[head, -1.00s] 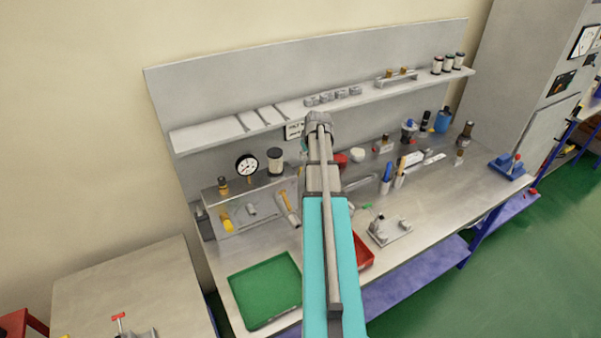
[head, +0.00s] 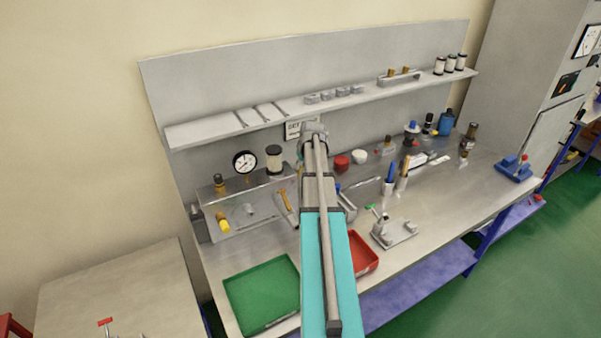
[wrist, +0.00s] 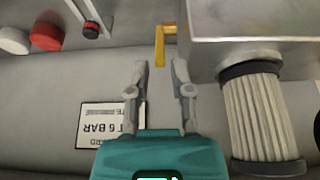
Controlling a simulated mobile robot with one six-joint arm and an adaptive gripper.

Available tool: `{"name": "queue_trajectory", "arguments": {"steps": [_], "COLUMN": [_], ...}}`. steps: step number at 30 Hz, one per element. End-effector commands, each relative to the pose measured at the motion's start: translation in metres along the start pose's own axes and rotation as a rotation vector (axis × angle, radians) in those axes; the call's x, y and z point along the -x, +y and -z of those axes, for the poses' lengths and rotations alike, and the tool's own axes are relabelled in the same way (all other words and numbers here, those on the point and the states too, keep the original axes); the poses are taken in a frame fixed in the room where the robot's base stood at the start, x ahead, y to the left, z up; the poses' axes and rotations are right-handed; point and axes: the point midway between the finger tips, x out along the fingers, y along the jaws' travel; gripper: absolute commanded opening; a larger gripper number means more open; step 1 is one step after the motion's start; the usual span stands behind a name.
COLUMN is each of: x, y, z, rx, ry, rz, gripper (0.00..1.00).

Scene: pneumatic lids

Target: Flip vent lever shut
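The yellow lever (head: 285,200), which I take for the vent lever, is at the right end of a grey metal manifold block (head: 250,213). In the wrist view the lever (wrist: 160,46) is a bent yellow bar beside the block (wrist: 250,55). My gripper (wrist: 159,70) is open and empty, its two fingers pointing toward the lever. The lever's lower end shows just beyond the gap between the fingertips; I cannot tell the exact distance. In the head view my arm hides the gripper's fingers.
A ribbed filter (wrist: 262,115) stands close right of my gripper in the wrist view. A pressure gauge (head: 244,161) is on the block. A sign (wrist: 108,124) is on the back panel. Green (head: 262,292) and red (head: 363,254) trays lie in front.

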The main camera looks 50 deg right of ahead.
Motion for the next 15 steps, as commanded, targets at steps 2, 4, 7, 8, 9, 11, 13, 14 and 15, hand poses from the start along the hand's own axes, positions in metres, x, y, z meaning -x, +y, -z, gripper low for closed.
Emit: {"name": "queue_trajectory", "arguments": {"steps": [2,4,7,8,9,11,13,14,15], "x": [-0.01,-0.014,-0.019,-0.02,-0.021,-0.022,-0.023,-0.023,-0.023], "y": [0.0,0.0,0.0,0.0,0.0,0.0,0.0,0.0,0.0], "z": [-0.001,-0.001,-0.001,0.0,0.0,0.0,0.0,0.0,0.0], "rx": [0.0,0.0,0.0,0.0,0.0,0.0,0.0,0.0,0.0], "ry": [0.0,0.0,0.0,0.0,0.0,0.0,0.0,0.0,0.0], "rz": [0.0,0.0,0.0,0.0,0.0,0.0,0.0,0.0,0.0], "gripper": [0.29,0.29,0.29,0.29,0.29,0.29,0.29,0.29,0.29]}}
